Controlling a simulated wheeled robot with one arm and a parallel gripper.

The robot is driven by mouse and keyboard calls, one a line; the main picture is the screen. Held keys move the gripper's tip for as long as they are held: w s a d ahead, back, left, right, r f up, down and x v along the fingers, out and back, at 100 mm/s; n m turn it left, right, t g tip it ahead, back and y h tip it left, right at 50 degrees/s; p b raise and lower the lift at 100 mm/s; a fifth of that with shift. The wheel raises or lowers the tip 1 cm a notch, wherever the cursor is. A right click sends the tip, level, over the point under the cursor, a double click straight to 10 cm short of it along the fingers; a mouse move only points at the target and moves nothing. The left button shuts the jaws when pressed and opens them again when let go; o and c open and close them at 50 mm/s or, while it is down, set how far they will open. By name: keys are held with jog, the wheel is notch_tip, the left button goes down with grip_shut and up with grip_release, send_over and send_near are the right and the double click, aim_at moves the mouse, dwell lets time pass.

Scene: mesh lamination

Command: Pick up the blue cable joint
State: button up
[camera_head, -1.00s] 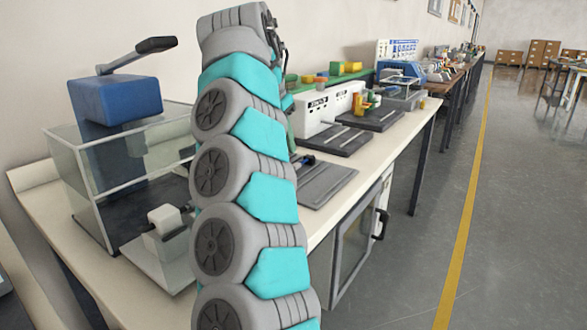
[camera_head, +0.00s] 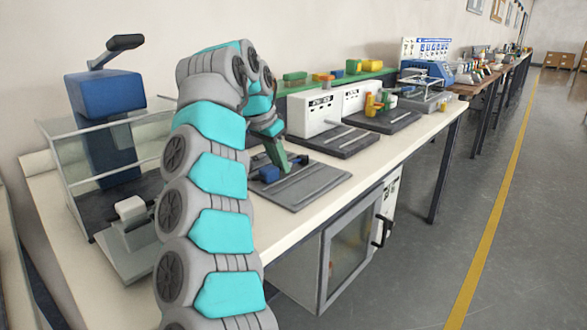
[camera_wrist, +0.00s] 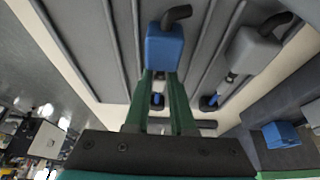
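The blue cable joint (camera_wrist: 164,46) is a small blue block with a bent black cable end, lying on a grey ribbed board (camera_wrist: 215,20) in the wrist view. It also shows as a small blue piece (camera_head: 268,174) on the board in the head view. My gripper (camera_wrist: 160,78) has two green fingers with a gap between them. Their tips are close to the lower end of the joint, one to each side; contact cannot be told. A small blue end piece (camera_wrist: 157,100) shows between the fingers. The green fingers (camera_head: 275,152) point down at the board in the head view.
A grey joint with a black cable (camera_wrist: 252,48) lies right of the blue one. White boxes (camera_head: 314,113) with dark trays stand further along the bench. A glass-sided press with a blue head (camera_head: 105,96) stands at left. The bench's front edge is clear.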

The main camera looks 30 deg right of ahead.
jog(key=shift+f, duration=0.15)
grip_shut()
dwell(0.4)
